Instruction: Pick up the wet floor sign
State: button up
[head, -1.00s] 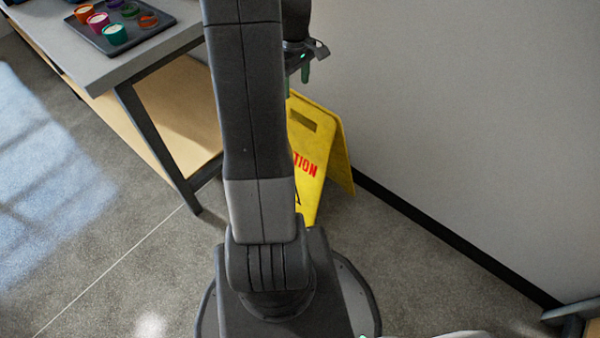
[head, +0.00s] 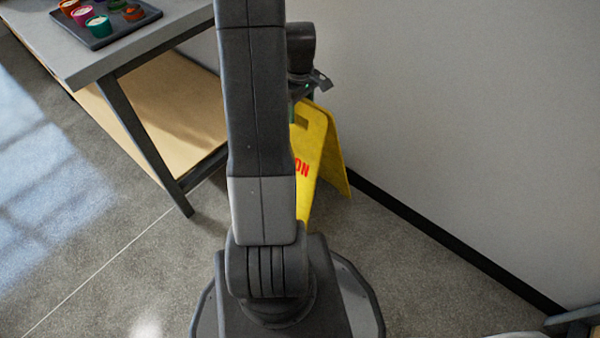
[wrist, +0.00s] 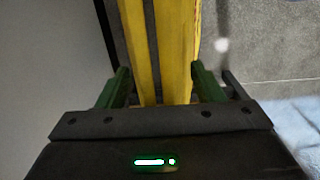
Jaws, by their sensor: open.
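The yellow wet floor sign (head: 318,150) stands folded out on the floor near the wall, its red lettering partly hidden behind my arm in the head view. In the wrist view, the sign's two yellow panels (wrist: 143,50) run between the green fingers of my gripper (wrist: 158,88). The gripper is open, with one finger on each side of the sign and a visible gap on both sides. In the head view my gripper is at the sign's top edge, mostly hidden by my arm.
A grey-topped table (head: 105,60) with a wooden lower shelf (head: 165,110) stands left of the sign. A dark tray (head: 128,30) of colourful cups sits on it. The white wall (head: 460,120) is close on the right. Floor in front is clear.

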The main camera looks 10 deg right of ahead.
jog(key=shift+c, duration=0.2)
jog(key=shift+r, duration=0.1)
grip_shut()
